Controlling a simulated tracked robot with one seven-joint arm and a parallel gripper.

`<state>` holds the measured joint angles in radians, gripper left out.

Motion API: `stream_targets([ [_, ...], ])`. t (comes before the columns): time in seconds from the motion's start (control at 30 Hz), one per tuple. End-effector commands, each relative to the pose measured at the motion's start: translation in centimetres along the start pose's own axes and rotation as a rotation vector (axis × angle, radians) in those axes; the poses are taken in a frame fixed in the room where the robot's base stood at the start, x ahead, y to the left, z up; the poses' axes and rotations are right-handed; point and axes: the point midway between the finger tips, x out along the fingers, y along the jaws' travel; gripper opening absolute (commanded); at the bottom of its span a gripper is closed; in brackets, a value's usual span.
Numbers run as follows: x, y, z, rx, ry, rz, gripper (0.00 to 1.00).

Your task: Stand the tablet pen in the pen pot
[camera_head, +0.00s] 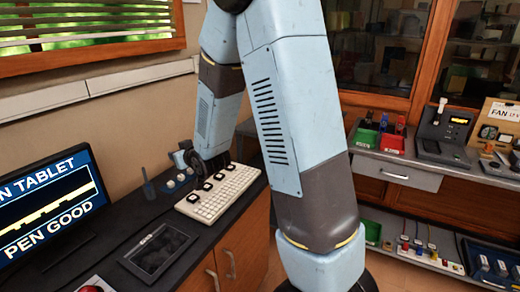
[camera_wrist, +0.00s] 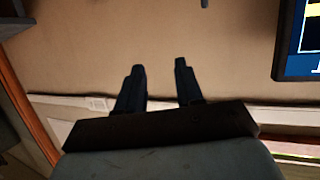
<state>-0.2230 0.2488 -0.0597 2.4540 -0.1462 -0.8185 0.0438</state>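A small dark pot (camera_head: 149,190) stands on the black desk between the monitor and the keyboard. A thin dark rod, seemingly the tablet pen (camera_head: 145,174), sticks up out of it, close to upright. The end of a dark thin thing, perhaps the same pen (camera_wrist: 204,3), shows at the top edge of the wrist view. My gripper (camera_head: 181,153) is above the desk, to the right of the pot and apart from it. In the wrist view my gripper (camera_wrist: 160,68) has its two fingers apart with only bare wall between them.
A drawing tablet (camera_head: 158,250) lies at the desk's front. The monitor (camera_head: 50,208) reads "PEN GOOD". A pale keyboard (camera_head: 218,192) with several black-topped pieces lies below my gripper. Small round blue-white items (camera_head: 175,182) sit beside the pot. A counter with bins (camera_head: 391,143) stands at right.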

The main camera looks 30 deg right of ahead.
Motion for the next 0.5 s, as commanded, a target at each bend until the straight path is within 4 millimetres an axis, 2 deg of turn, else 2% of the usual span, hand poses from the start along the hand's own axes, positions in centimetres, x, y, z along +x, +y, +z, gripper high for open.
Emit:
stream_targets([
  [0.03, -1.1, 0.7, -1.0, 0.004, -0.019, 0.016, 0.36],
  [0.1, -2.4, 1.4, -1.8, 0.009, -0.059, 0.035, 0.36],
  [0.27, -6.1, 2.9, -3.4, 0.026, -0.153, 0.076, 0.36],
  [0.5, -12.5, 4.4, -4.8, 0.061, -0.294, 0.127, 0.36],
])
